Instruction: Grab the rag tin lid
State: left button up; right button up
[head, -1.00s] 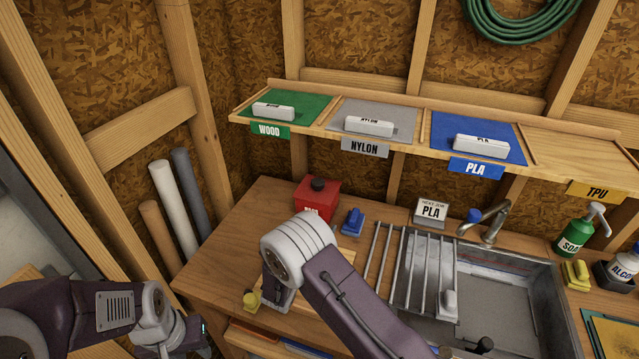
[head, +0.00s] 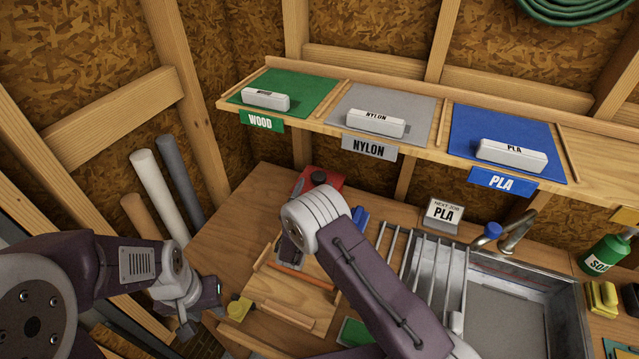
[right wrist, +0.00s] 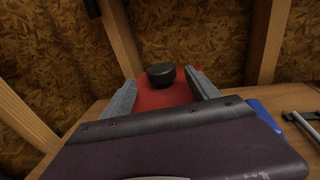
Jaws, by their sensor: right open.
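The red rag tin (head: 331,186) stands at the back left of the wooden bench, partly hidden behind my right wrist. Its lid carries a dark round knob (head: 318,177). In the right wrist view the knob (right wrist: 161,75) sits on the red top (right wrist: 160,98), between the two grey fingers of my right gripper (right wrist: 160,80). The fingers are apart, one on each side, and nothing is gripped. Whether they touch the tin cannot be told. My left gripper (head: 197,312) hangs low at the left by the bench edge; its jaws are unclear.
A blue object (head: 360,218) is close to the tin's right. A PLA sign (head: 443,212), a metal rack (head: 425,268) and a sink (head: 515,310) lie further right. A wooden tray (head: 275,292) and yellow piece (head: 239,309) are in front. A shelf (head: 310,122) overhangs behind.

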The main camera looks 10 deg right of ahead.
aim_at(317, 183)
jog(key=b+x, duration=0.1)
jog(key=x, duration=0.2)
jog(key=shift+w+d+f, duration=0.1)
jog(key=shift+w+d, duration=0.4)
jog(key=shift+w, duration=0.35)
jog(key=shift+s+a, duration=0.1)
jog(key=c, duration=1.2)
jog(key=shift+c, duration=1.4)
jog(key=r+p, duration=0.2)
jog(key=r, duration=0.1)
jog(key=r+p, duration=0.1)
jog(key=r, duration=0.1)
jog(key=shift+s+d+r, duration=0.2)
jog(key=shift+d, duration=0.2)
jog(key=s+d+r+p, duration=0.4)
jog(key=s+d+r, duration=0.1)
jog(key=d, duration=0.3)
jog(key=shift+s+d+r+p, duration=0.25)
jog(key=shift+s+r+p, duration=0.15)
jog(key=shift+s, duration=0.45)
